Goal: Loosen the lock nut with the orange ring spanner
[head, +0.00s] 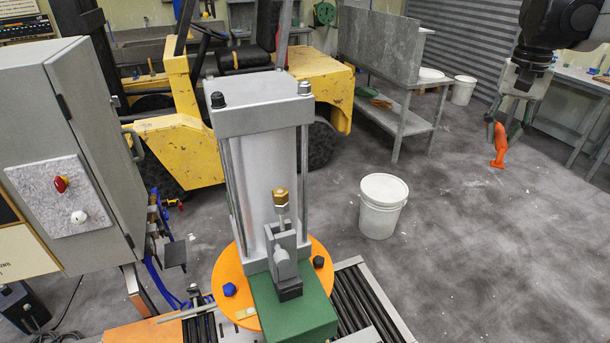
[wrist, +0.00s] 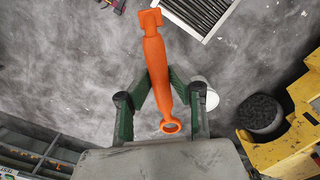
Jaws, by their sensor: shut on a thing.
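My gripper (head: 507,122) hangs at the upper right in the head view, shut on the orange ring spanner (head: 499,150), which points down above the floor. In the wrist view my gripper (wrist: 162,82) has its green fingers on either side of the orange spanner (wrist: 157,58). The spanner's open ring end (wrist: 171,127) is toward my palm and its blocky end points away. The press (head: 262,170) stands far to the left of my gripper. It carries a brass hex nut (head: 280,198), a blue hex head (head: 229,289) and a black one (head: 319,262); I cannot tell which is the lock nut.
A white pail (head: 383,205) stands on the floor right of the press. A roller conveyor (head: 365,300) runs beside the press base. A grey control cabinet (head: 70,150) is at left, a yellow forklift (head: 320,80) behind. Open floor lies below my gripper.

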